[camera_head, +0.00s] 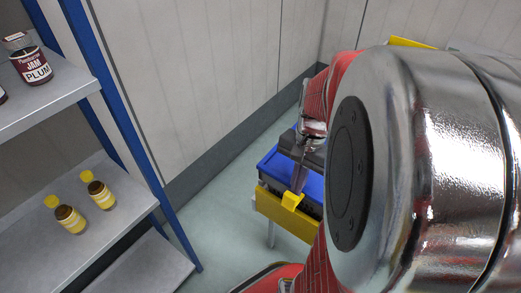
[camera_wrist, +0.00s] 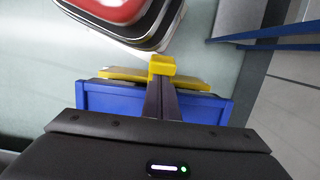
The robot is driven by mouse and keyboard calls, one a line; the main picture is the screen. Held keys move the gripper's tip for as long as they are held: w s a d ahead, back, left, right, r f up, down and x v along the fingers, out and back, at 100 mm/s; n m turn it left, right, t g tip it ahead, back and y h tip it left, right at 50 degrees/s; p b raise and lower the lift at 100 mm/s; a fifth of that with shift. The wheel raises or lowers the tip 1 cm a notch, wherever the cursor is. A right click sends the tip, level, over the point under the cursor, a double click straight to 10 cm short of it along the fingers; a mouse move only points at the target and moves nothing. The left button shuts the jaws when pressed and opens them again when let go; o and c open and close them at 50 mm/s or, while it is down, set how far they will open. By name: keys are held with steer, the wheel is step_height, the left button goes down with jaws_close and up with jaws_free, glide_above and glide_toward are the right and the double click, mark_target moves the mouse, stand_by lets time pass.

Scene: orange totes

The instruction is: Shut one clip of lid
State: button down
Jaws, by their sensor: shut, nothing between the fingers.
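My gripper (camera_head: 297,186) points down over the lid's near edge. Its dark fingers (camera_wrist: 162,88) are together, with nothing held. A yellow clip-like piece (camera_head: 292,201) is right at the fingertips and also shows in the wrist view (camera_wrist: 162,65). I cannot tell whether the fingers touch it, or how far the clip is closed.
A yellow panel (camera_head: 283,217) lies below the lid's near side. A shelf unit with blue posts (camera_head: 117,95) stands at the left, holding a jam jar (camera_head: 32,62) and two small yellow-capped bottles (camera_head: 68,218). Pale floor lies between shelf and box; a wall runs behind.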

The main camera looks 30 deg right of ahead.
mark_target(293, 198)
steer(key=shift+s+a+f, duration=0.2)
steer(key=shift+a+f, duration=0.35)
steer(key=shift+f, duration=0.25)
stand_by(0.9)
steer(key=shift+f, duration=0.1)
steer(key=shift+a+f, duration=0.1)
steer(key=shift+f, duration=0.25)
steer(key=shift+s+a+f, duration=0.1)
steer(key=shift+f, duration=0.35)
stand_by(0.6)
steer(key=shift+f, duration=0.25)
steer(key=shift+a, duration=0.1)
